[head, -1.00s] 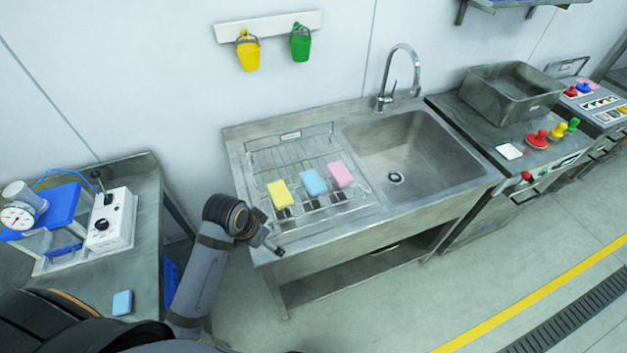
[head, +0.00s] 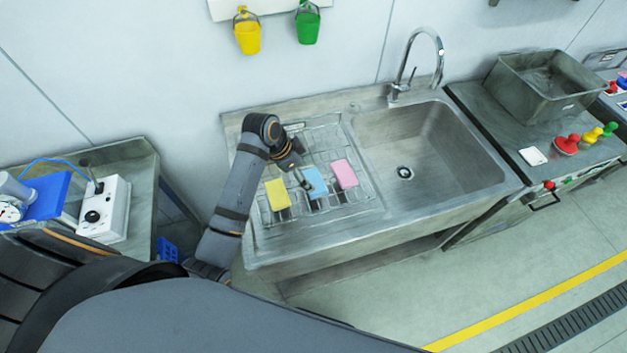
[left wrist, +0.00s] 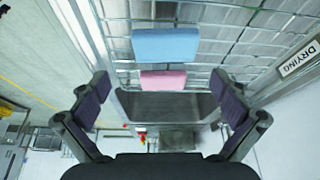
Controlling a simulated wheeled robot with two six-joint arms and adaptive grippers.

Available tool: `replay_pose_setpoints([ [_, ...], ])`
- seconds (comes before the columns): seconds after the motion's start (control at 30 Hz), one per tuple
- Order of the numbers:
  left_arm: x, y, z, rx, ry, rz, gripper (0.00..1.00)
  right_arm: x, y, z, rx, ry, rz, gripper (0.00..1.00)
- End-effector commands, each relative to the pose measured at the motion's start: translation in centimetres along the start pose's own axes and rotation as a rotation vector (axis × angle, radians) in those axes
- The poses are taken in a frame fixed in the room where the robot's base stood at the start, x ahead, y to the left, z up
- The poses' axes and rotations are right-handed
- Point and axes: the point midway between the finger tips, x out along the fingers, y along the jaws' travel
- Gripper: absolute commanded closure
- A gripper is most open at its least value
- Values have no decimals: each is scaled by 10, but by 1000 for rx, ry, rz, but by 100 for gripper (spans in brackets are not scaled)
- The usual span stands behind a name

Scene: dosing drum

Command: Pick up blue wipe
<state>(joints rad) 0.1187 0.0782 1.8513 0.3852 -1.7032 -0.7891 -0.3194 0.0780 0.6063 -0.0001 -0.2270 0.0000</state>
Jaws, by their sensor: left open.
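The blue wipe (head: 315,183) stands in the wire rack on the sink's drainboard, between a yellow wipe (head: 277,195) and a pink wipe (head: 344,174). My left gripper (head: 304,177) is open and close to the blue wipe's upper left side in the head view. In the left wrist view the blue wipe (left wrist: 165,45) lies ahead, beyond the open fingers and not between them, with the pink wipe (left wrist: 163,80) beside it. I cannot tell from the head view whether a finger touches the wipe. My right gripper is not in view.
The wire rack (head: 352,212) has thin upright wires around the wipes. The sink basin (head: 440,150) is empty to the right. A faucet (head: 415,62) rises behind it. A white control box (head: 104,210) stands on the left table.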

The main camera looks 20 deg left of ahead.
Motion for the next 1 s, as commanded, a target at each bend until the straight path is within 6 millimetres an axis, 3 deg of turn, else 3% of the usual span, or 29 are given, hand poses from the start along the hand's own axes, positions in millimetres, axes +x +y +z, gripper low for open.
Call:
replay_pose_setpoints([
  [0.07,8,0,-1,-1,0,1,0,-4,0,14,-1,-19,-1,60],
  [0.13,12,0,0,0,0,0,0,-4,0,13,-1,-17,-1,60],
  [0.33,22,2,0,-2,-2,2,0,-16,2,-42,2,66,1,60],
  [0.43,39,3,0,-2,-2,3,0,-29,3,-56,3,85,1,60],
  [0.6,62,2,2,0,0,-1,0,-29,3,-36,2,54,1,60],
  [0.7,66,2,2,0,0,-2,0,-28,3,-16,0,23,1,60],
  [0.8,66,1,2,0,0,-2,0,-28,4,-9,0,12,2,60],
  [1.0,65,1,2,0,0,-2,24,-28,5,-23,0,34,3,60],
])
